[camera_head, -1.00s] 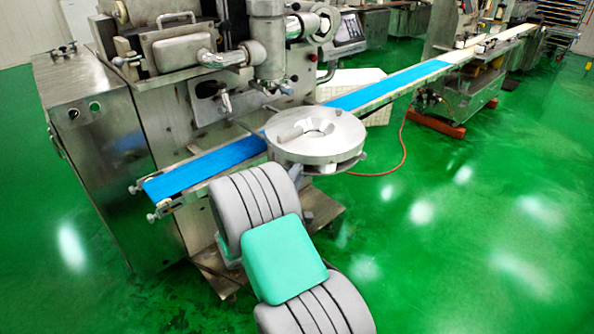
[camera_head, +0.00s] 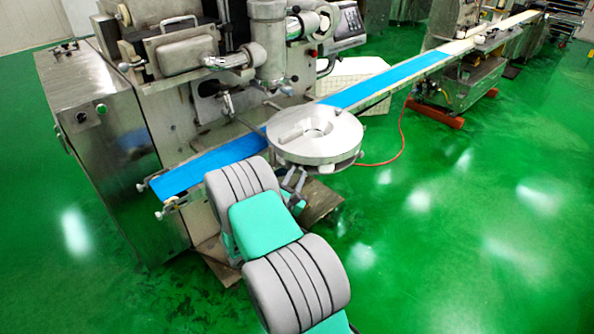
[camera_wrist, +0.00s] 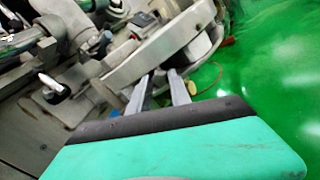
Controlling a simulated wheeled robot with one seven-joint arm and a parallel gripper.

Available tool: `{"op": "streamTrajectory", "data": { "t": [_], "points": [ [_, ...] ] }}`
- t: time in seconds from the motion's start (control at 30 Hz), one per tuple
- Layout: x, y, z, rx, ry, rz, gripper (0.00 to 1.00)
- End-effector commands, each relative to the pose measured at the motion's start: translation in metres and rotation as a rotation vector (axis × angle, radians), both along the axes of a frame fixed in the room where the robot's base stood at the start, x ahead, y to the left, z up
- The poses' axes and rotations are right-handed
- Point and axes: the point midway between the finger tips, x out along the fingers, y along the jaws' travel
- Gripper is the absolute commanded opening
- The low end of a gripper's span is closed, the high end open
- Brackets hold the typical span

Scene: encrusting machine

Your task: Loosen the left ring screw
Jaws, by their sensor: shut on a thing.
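The round metal ring (camera_head: 338,146) stands over the blue belt at the machine's front; its underside and edge also show in the wrist view (camera_wrist: 150,57). My gripper (camera_head: 295,178) is below the ring's near left edge. In the wrist view its two grey fingers (camera_wrist: 160,76) reach up to the ring's underside with a narrow gap between them. They are shut on a small part there, apparently the left ring screw, which is mostly hidden by the fingers and the ring.
The blue conveyor belt (camera_head: 205,168) runs under the ring and on to the upper right. A steel cabinet (camera_head: 95,150) stands left. A black-knobbed lever (camera_wrist: 51,88) is left of my fingers in the wrist view. Green floor (camera_head: 480,240) is open at right.

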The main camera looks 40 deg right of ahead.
Motion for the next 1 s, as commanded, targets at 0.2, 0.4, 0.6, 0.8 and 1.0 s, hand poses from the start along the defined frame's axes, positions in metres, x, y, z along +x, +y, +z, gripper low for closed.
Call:
{"op": "streamTrajectory", "data": {
  "t": [0.2, 0.4, 0.6, 0.8, 1.0],
  "points": [
    [-0.0001, 0.0003, 0.0023, -0.105, 0.177, 0.000, 0.00],
    [-0.0002, 0.0005, 0.0017, -0.201, 0.334, 0.001, 0.00],
    [0.0002, 0.0005, 0.0009, -0.281, 0.465, 0.001, 0.00],
    [0.0003, 0.0005, 0.0002, -0.337, 0.556, 0.001, 0.00],
    [0.0003, 0.0005, -0.0004, -0.367, 0.603, 0.000, 0.00]
  ]
}}
